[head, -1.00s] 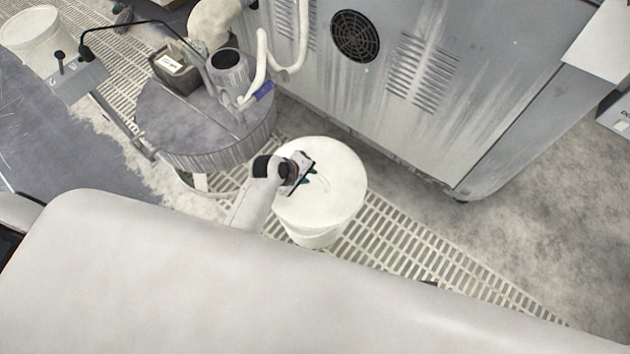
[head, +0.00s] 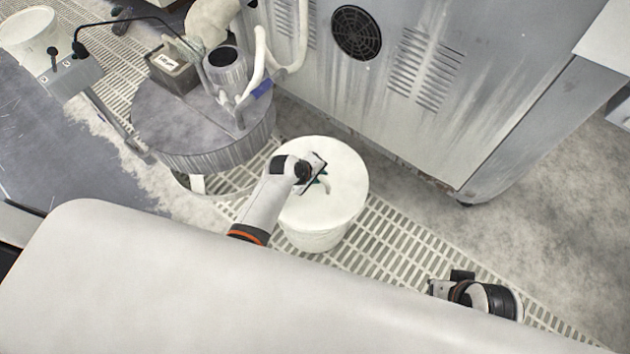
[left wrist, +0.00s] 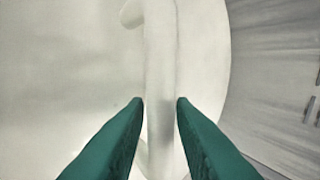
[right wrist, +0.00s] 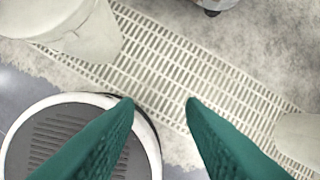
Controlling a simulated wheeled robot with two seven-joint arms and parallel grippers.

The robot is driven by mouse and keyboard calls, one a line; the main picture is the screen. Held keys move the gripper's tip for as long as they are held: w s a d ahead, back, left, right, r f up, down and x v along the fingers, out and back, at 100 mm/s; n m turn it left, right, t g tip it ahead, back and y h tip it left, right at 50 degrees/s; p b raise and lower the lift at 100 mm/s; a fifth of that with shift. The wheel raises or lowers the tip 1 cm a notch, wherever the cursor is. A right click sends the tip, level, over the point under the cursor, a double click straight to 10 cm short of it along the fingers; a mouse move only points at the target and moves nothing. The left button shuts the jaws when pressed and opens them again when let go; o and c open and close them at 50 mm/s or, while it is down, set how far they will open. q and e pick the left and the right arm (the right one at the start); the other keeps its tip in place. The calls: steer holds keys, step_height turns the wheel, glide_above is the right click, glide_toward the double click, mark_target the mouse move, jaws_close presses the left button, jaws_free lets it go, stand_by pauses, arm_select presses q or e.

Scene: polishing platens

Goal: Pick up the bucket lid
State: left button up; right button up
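The white round bucket lid (head: 345,165) sits on top of the white bucket (head: 315,238) on the floor grating. My left gripper (head: 320,180) is over the lid at its raised handle. In the left wrist view the pale handle (left wrist: 160,60) runs between the green fingers (left wrist: 160,105), which are close against both its sides. The left gripper looks shut on it. My right gripper (right wrist: 160,105) is open and empty above the floor. In the head view the right wrist shows at the lower right, and its fingers are not clear there.
A round grey platen table (head: 165,115) with a black-topped cylinder (head: 225,70) stands left of the bucket. A large grey machine cabinet (head: 420,90) stands behind. Another white bucket (head: 28,35) is at the far left. Floor to the right is clear.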

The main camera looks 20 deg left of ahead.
arm_select(q)
steer(key=shift+c, duration=0.5)
jaws_close()
